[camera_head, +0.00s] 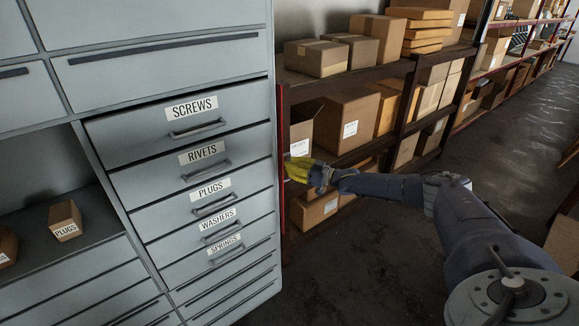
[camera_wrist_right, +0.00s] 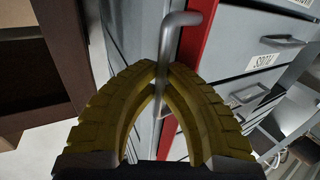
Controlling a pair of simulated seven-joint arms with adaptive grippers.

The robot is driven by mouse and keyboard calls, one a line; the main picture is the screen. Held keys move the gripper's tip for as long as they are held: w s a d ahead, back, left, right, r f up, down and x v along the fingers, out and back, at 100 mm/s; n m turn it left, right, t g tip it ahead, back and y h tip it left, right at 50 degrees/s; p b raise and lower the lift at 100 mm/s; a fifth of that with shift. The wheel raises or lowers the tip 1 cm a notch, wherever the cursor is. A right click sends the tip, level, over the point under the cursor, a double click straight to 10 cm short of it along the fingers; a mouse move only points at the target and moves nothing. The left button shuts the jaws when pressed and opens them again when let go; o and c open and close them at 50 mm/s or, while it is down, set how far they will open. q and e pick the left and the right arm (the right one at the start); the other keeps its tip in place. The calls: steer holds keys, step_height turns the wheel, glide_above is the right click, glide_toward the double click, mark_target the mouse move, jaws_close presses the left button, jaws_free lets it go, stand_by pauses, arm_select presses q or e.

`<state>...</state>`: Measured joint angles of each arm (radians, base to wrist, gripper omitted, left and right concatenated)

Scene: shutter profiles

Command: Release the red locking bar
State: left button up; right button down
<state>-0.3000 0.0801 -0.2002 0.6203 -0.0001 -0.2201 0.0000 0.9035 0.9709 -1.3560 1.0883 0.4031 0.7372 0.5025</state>
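In the right wrist view a flat red bar (camera_wrist_right: 200,38) runs along the edge of the grey cabinet, with a bent metal rod handle (camera_wrist_right: 170,42) next to it. My right gripper (camera_wrist_right: 162,68) has yellow ridged fingers, and their tips come together around this rod. Its lower end runs down between the fingers. In the head view my right gripper (camera_head: 296,169) is at the right edge of the grey drawer cabinet (camera_head: 185,140), beside a thin red vertical strip; the handle is too small to make out there. My left gripper is out of view.
Drawers labelled screws, rivets, plugs, washers and springs fill the cabinet front. Shelving (camera_head: 350,78) with cardboard boxes stands close behind my right gripper. A small plugs box (camera_head: 65,219) sits in an open bay at left.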

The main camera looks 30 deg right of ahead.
steer(key=shift+w+d+r+n+g+y, duration=0.1)
steer(key=shift+w+d+n+g+y, duration=0.15)
steer(key=shift+n+g+y, duration=0.35)
steer(key=shift+y, duration=0.4)
steer(key=c, duration=1.8)
jaws_free()
steer(key=shift+d, duration=0.1)
steer(key=shift+o, duration=0.2)
steer(key=v, duration=1.2)
